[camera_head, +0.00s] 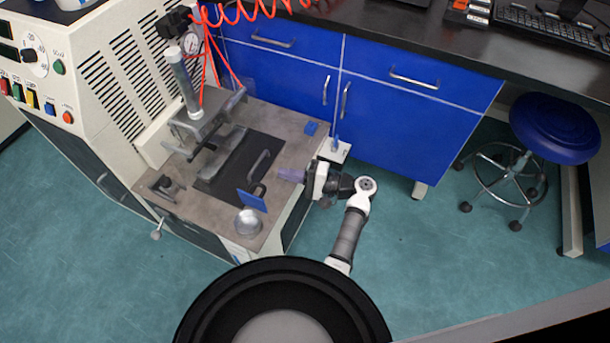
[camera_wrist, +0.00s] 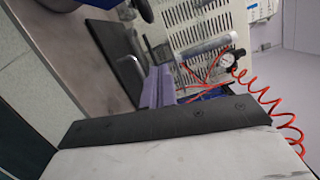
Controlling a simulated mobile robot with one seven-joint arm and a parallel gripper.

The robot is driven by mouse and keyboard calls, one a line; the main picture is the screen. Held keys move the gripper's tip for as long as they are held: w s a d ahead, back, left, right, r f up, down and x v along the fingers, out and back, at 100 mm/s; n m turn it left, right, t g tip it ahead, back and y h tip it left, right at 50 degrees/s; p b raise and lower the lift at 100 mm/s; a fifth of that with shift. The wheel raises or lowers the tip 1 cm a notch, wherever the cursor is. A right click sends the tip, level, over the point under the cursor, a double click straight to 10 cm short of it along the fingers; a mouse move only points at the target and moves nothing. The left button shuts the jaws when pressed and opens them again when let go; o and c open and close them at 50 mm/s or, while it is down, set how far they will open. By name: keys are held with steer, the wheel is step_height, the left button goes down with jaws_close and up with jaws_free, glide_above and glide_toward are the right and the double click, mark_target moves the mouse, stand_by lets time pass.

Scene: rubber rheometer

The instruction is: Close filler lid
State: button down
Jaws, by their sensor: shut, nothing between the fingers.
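The rheometer bench has a dark flat plate (camera_head: 222,183) set in its grey top, with a grey bar handle (camera_head: 259,164) near its right side. I cannot tell for sure which part is the filler lid; this plate with the handle may be it. In the wrist view the dark plate (camera_wrist: 108,50) and the handle (camera_wrist: 130,78) lie just beyond my fingers. My gripper (camera_head: 281,174) has purple fingers, is shut and empty, and is just right of the handle, over the bench's right edge. The purple fingers also show in the wrist view (camera_wrist: 156,88).
A vertical cylinder (camera_head: 185,82) with a gauge and red coiled hoses stands behind the plate. A blue tab (camera_head: 252,201) and a round metal pot (camera_head: 247,222) are at the bench's front corner. Blue cabinets (camera_head: 270,65) stand behind; a blue stool (camera_head: 555,128) is far right.

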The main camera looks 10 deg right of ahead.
steer(key=shift+x, duration=1.1)
steer(key=shift+s+a+r+p, duration=0.15)
steer(key=shift+s+a+p, duration=0.2)
steer(key=shift+s+a, duration=0.35)
steer(key=shift+s+a+r+p, duration=0.15)
steer(key=shift+s+a+p, duration=0.25)
steer(key=shift+s, duration=0.45)
